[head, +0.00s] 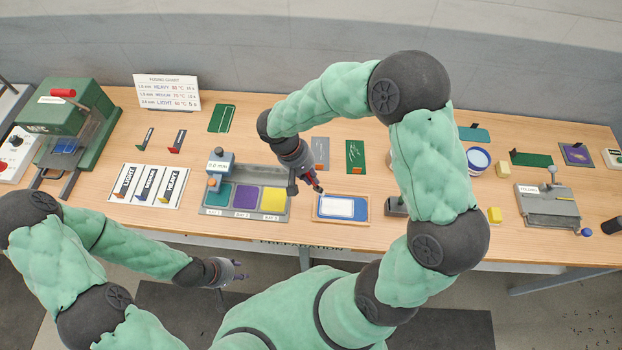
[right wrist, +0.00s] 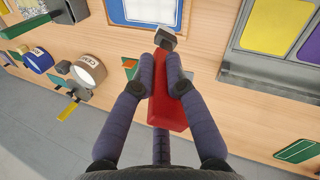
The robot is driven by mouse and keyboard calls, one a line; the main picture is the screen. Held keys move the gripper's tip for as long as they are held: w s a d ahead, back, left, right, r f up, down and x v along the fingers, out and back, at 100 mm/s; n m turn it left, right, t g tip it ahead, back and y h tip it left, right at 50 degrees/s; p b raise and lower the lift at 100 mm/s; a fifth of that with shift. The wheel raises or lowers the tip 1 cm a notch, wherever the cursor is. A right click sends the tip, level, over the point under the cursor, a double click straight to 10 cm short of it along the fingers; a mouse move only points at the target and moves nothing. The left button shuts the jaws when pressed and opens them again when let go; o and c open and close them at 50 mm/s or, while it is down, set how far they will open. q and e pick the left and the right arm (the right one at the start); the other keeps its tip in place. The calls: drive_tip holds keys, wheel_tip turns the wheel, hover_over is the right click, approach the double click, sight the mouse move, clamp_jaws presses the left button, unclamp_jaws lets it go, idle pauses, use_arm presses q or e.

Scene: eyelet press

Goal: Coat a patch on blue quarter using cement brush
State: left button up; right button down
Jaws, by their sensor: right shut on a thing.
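The blue quarter (head: 362,208) lies flat in a shallow wooden tray at the table's front middle, with a white area covering most of it. Its edge also shows at the top of the right wrist view (right wrist: 115,8). My right gripper (head: 316,184) is shut on the red handle of the cement brush (right wrist: 168,95). The brush's grey head (right wrist: 165,38) points toward the quarter, close to its near edge; whether it touches cannot be told. My left gripper (head: 238,272) hangs empty in front of the table edge; its finger opening is too small to judge.
A grey tray (head: 205,208) with green, purple and yellow pieces stands left of the quarter. A white pot with a blue ring (head: 478,160) and a grey fixture (head: 548,206) stand right. A green press (head: 75,125) is far left. My right arm hides part of the table.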

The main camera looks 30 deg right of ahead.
drive_tip(key=shift+s+d+r+p, duration=0.1)
drive_tip(key=shift+r+p, duration=0.5)
drive_tip(key=shift+r, duration=0.65)
